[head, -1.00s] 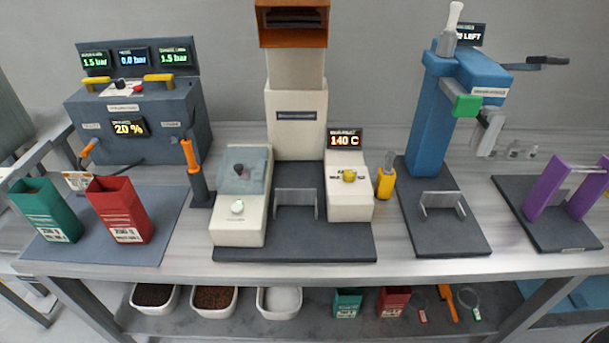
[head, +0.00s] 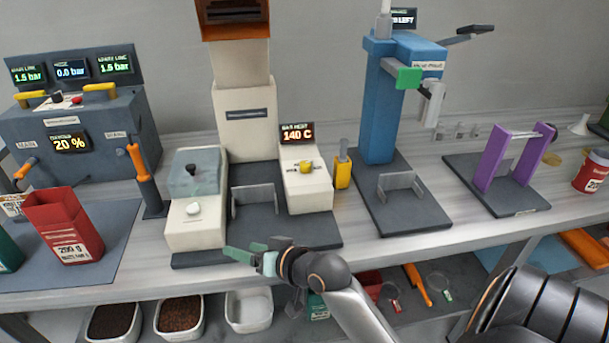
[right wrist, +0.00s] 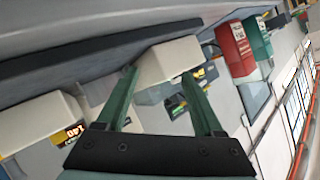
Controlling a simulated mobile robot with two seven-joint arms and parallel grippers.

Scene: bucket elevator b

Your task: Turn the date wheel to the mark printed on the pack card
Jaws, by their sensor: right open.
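I cannot make out a wheel marked as the date wheel. The cream sealing machine has a dark knob (head: 191,170) under a clear cover, a white knob (head: 193,208), and a yellow knob (head: 306,167) on its right box below a 140 C display (head: 297,133). A small white card (head: 12,204) stands at the left edge, its print too small to read. My right gripper (head: 243,253) is open and empty at the bench's front edge, before the machine. In the right wrist view its fingers (right wrist: 159,72) spread in front of a cream box. My left gripper is out of view.
A red pack (head: 64,228) and a green pack stand on the left mat. The blue press (head: 382,110) and purple stand (head: 497,160) are to the right. Tubs of beans (head: 178,312) sit on the lower shelf. The bench front between press and edge is clear.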

